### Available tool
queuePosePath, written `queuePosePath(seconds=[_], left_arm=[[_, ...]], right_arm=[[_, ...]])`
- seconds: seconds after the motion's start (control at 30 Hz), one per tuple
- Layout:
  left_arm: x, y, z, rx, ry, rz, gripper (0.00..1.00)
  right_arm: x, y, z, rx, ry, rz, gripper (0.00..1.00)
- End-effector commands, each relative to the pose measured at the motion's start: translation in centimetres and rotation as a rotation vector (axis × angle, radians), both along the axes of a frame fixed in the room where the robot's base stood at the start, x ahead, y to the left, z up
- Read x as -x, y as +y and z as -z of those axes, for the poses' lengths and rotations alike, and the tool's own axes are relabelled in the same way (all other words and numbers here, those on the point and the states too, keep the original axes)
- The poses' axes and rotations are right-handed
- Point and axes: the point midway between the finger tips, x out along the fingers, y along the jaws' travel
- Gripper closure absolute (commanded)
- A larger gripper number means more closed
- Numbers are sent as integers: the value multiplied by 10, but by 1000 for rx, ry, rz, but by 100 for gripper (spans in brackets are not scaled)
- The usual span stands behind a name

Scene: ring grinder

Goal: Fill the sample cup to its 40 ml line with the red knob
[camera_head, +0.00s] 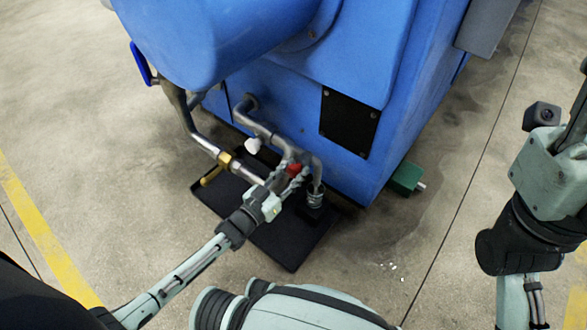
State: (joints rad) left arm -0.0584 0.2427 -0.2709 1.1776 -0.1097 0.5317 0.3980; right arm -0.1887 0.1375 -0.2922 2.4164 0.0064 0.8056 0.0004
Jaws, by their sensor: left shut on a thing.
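The red knob (295,169) sits on a grey pipe low on the blue machine. My left gripper (292,178) reaches up from below and is shut on the red knob, its fingers partly covering it. The sample cup (316,196), small and clear-looking, stands upright just right of my left gripper, under the downturned pipe end (318,173). Its lines and the level inside are too small to read. My right arm shows at the right edge; its fingertips are not in view.
A black tray (285,246) lies on the floor under the pipes. A white knob (253,146) and a brass fitting (225,159) are to the left. The blue machine (330,55) fills the back. A green block (407,178) is right of it, with open concrete floor beyond.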

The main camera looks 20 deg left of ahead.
Motion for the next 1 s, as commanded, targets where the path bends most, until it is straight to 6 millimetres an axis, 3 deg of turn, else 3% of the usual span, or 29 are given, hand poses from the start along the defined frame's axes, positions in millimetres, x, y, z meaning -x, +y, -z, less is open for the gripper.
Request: queuePosePath(seconds=[0.4, 1.0], left_arm=[[-1, -1, 0, -205, -74, 0, 94], [-1, -1, 0, -242, -88, -1, 94]], right_arm=[[0, 0, 3, -3, 15, -1, 60], [0, 0, 3, 0, 13, -2, 60]])
